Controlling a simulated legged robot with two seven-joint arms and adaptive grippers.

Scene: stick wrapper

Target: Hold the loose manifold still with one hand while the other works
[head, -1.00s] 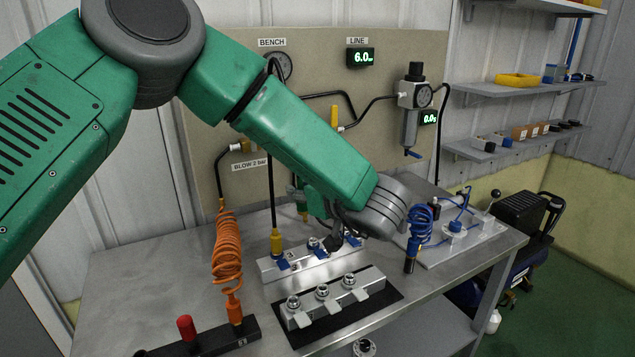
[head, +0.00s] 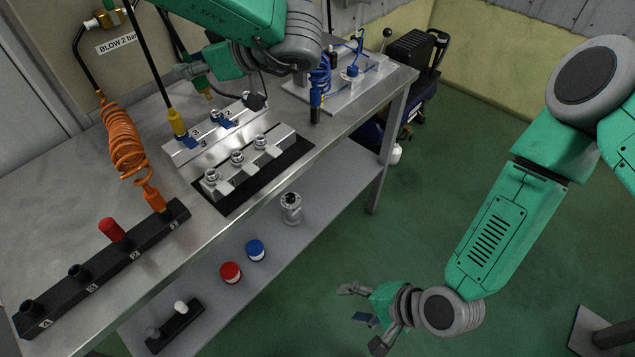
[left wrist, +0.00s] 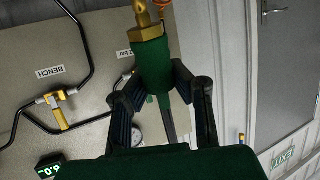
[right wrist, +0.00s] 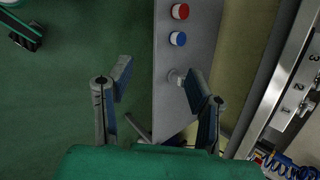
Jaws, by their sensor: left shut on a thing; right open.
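A silver manifold block (head: 246,162) with three round fittings on top lies on a black mat (head: 226,206) on the bench. Behind it is a silver block (head: 172,147) with blue levers and number labels. I cannot tell whether either is fixed. My left gripper (head: 188,72) is above and behind these blocks, partly hidden by its arm. In the left wrist view it is shut on a green fitting (left wrist: 150,60) with a brass end. My right gripper (head: 362,318) is open and empty, low in front of the bench; its spread fingers show in the right wrist view (right wrist: 160,85).
A black rack (head: 100,268) with a red-topped item (head: 111,230) and an orange coiled hose (head: 122,140) is at the left. A lower shelf (head: 285,255) holds red (head: 231,273) and blue (head: 256,250) capped jars and a metal fitting (head: 291,208). Floor around my right arm is open.

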